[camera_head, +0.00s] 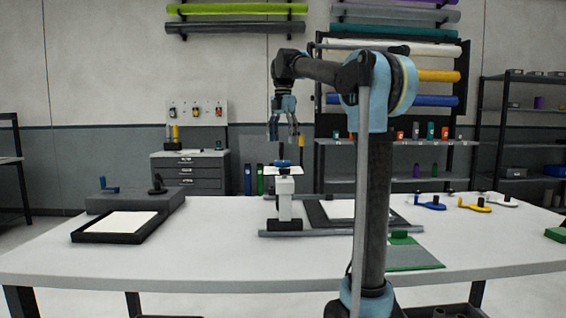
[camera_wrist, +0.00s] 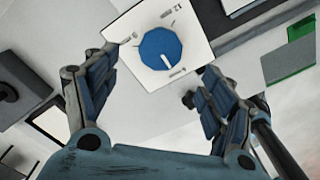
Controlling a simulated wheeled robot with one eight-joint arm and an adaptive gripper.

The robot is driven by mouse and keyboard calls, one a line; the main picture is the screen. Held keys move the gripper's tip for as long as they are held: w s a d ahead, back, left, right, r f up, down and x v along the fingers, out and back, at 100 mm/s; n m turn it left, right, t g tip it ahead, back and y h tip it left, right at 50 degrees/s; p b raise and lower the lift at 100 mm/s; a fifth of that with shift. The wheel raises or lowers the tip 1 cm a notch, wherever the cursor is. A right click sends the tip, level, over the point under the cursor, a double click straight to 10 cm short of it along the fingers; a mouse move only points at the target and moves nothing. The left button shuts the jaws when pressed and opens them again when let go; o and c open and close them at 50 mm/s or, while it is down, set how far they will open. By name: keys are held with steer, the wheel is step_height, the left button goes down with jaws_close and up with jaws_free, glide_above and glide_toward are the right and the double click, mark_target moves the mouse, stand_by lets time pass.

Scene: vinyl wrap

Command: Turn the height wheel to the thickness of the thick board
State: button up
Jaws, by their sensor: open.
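The height wheel (camera_head: 283,163) is a blue dial on a white plate on top of a white post on the table. The wrist view shows the blue dial (camera_wrist: 160,49) from above, with a white pointer line toward the lower right, near a small mark. A "12" marking is at the plate's upper right. My gripper (camera_head: 283,136) is above the wheel, fingers pointing down, open and apart from it. In the wrist view my gripper's fingers (camera_wrist: 155,75) lie on either side of the dial's near part. I cannot tell which board is the thick one.
A white sheet in a black tray (camera_head: 85,238) is at left, before a grey box (camera_head: 135,199). A black frame (camera_head: 322,216) with a white panel lies right of the post. The front left table is clear.

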mark_target(283, 161)
step_height(283, 161, down, 9)
steer(key=shift+r, duration=0.2)
stand_by(0.3)
steer(key=c, duration=1.1)
